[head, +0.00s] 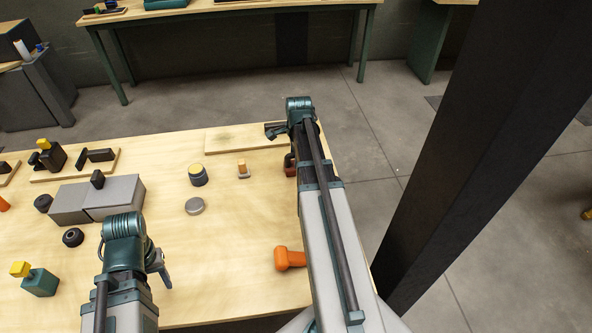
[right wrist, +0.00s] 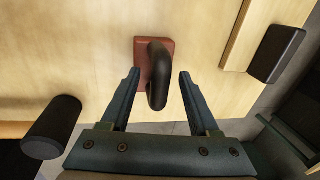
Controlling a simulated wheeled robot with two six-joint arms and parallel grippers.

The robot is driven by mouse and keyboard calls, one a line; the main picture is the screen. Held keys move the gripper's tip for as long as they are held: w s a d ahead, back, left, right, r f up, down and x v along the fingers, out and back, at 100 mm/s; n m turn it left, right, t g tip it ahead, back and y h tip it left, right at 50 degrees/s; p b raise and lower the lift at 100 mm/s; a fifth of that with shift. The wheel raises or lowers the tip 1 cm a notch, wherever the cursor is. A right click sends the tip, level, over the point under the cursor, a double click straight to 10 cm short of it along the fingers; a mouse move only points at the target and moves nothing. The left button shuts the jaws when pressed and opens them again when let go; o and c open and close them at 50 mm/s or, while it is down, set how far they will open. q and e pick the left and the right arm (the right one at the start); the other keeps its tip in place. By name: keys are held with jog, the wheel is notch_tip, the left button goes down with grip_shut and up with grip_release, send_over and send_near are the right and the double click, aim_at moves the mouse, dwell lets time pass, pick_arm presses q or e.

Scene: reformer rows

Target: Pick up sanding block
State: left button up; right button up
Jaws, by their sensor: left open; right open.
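The sanding block appears to be the reddish-brown block with a black looped handle (right wrist: 142,60) in the right wrist view. In the head view the block (head: 290,168) is at the table's right edge, partly hidden by my right arm. My right gripper (right wrist: 160,78) is open, with its fingers on either side of the handle and a gap on both sides. I cannot tell how far above the block it is. My left gripper (head: 163,272) is open and empty over the table's front part.
The wooden board (head: 240,138) lies just left of my right gripper. An orange object (head: 289,258) lies near my right forearm. A grey disc (head: 194,206), a yellow-topped dark cylinder (head: 198,175) and grey boxes (head: 117,196) stand farther left. A dark column (head: 465,150) rises right of the table.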

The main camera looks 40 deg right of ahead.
pick_arm(q)
jog(key=shift+f, duration=0.15)
pick_arm(e)
jog(key=shift+f, duration=0.15)
grip_shut()
dwell(0.4)
